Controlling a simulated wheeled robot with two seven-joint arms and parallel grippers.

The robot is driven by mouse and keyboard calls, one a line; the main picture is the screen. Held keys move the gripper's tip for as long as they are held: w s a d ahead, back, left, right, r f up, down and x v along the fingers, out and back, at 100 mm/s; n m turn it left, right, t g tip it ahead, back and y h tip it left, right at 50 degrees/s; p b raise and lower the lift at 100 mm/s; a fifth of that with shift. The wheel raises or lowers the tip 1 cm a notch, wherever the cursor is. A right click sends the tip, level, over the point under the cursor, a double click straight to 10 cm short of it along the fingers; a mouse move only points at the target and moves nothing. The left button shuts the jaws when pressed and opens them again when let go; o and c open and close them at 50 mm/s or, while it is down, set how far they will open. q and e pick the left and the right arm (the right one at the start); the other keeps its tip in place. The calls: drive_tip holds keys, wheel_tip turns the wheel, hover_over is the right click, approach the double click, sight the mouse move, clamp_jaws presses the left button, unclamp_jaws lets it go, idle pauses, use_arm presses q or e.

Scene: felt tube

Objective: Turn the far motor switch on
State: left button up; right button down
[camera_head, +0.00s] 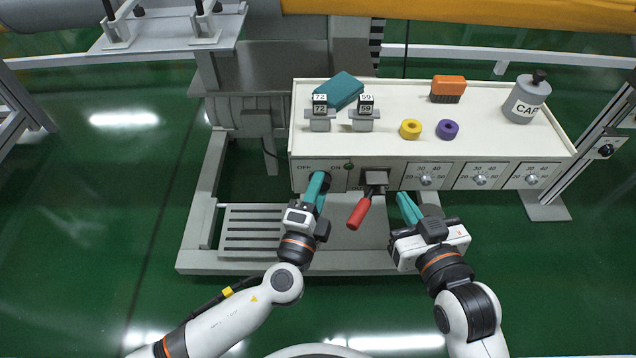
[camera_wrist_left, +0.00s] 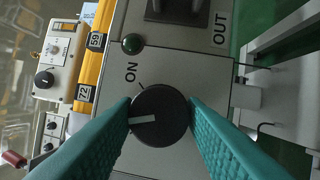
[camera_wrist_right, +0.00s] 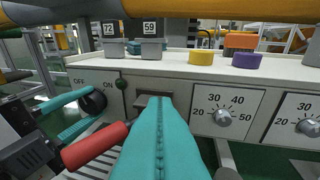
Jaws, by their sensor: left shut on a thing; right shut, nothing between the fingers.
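The motor switch is a black rotary knob (camera_wrist_left: 160,115) on a grey plate (camera_wrist_left: 205,85) marked ON. In the left wrist view its white pointer faces left, apart from the tick beside ON. The knob also shows in the right wrist view (camera_wrist_right: 93,103), below the OFF lettering. A dark green lamp (camera_wrist_left: 132,44) sits near ON. My left gripper (camera_head: 319,184) is shut on the knob, a finger on each side, and hides it in the head view. My right gripper (camera_head: 409,207) is shut and empty, in front of the panel, right of the red-handled lever (camera_head: 360,212).
Dials (camera_head: 426,180) line the panel to the right. On the white top (camera_head: 400,142) are a teal block (camera_head: 341,90), a brush (camera_head: 448,87), yellow (camera_head: 410,129) and purple (camera_head: 447,129) rings and a CAP canister (camera_head: 525,98). A yellow beam (camera_head: 470,12) crosses behind.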

drive_tip(key=s+d+f+g+h+p, duration=0.2)
drive_tip(key=s+d+f+g+p, duration=0.15)
drive_tip(key=s+g, duration=0.3)
drive_tip(key=s+d+f+g+h+p, duration=0.1)
drive_tip(key=s+d+f+g+p, duration=0.15)
drive_tip(key=s+f+g, duration=0.4)
drive_tip(key=s+p+x, duration=0.1)
drive_tip(key=p+x, duration=0.1)
drive_tip(key=x, duration=0.4)
drive_tip(key=s+d+f+p+x, duration=0.1)
drive_tip(key=s+p+x, duration=0.15)
drive_tip(key=x, duration=0.45)
use_arm(q)
drive_tip(key=shift+s+r+m+g+y+p, duration=0.1)
drive_tip(key=shift+m+g+y+p, duration=0.4)
drive_tip(key=shift+m, duration=1.2)
drive_tip(key=shift+w+f+m+g+y+p, duration=0.15)
drive_tip(key=shift+m+g+p, duration=0.6)
drive_tip(key=shift+m, duration=0.95)
drive_tip(key=shift+s+r+m+g+y+p, duration=0.15)
drive_tip(key=shift+m+g+y+p, duration=0.2)
drive_tip(key=shift+m+p, duration=1)
use_arm(e)
drive_tip(key=s+f, duration=0.8)
drive_tip(key=f, duration=0.3)
drive_tip(key=shift+s+f+g+b, duration=0.15)
drive_tip(key=shift+f+g+b, duration=0.15)
drive_tip(key=shift+f+b, duration=0.1)
